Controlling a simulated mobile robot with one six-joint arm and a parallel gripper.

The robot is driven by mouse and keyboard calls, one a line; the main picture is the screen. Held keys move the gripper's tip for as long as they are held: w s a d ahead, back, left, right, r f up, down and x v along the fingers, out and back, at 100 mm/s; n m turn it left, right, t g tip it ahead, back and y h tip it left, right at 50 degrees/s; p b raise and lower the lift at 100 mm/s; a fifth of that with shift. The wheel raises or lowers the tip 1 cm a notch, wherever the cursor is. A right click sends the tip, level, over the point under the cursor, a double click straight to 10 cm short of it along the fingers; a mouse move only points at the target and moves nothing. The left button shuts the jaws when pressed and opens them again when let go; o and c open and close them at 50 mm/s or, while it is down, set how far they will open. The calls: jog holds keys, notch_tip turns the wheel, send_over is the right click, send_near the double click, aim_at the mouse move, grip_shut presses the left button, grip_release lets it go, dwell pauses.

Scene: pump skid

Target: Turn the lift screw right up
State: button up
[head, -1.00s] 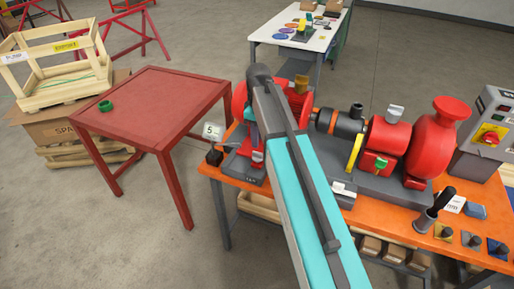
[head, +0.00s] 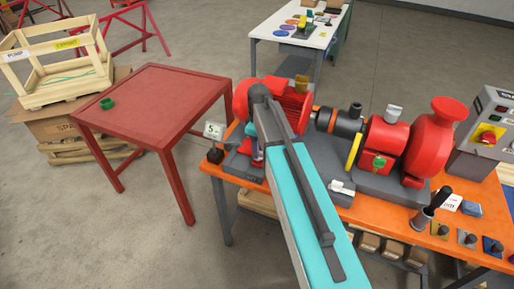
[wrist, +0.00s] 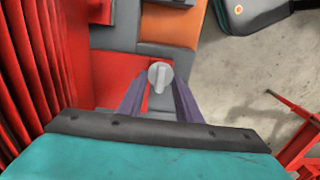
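A grey round screw head with a flat bar across it, which looks like the lift screw (wrist: 160,75), shows in the middle of the wrist view, beside the red ribbed motor. My gripper (wrist: 159,88) has its two purple fingers on either side of the head, with a small gap seeming to show on each side. The fingers look open; I cannot see contact. In the head view my arm covers the screw and most of my gripper. The red motor (head: 293,104) stands behind the arm's end on the orange bench (head: 479,232).
The coupling (head: 338,122) and red pump (head: 430,142) stand right of the motor. A small numbered sign (head: 214,131) stands at the bench's left end.

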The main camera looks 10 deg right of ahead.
jog(key=shift+c, duration=0.2)
grip_shut()
jog(key=shift+a, duration=0.1)
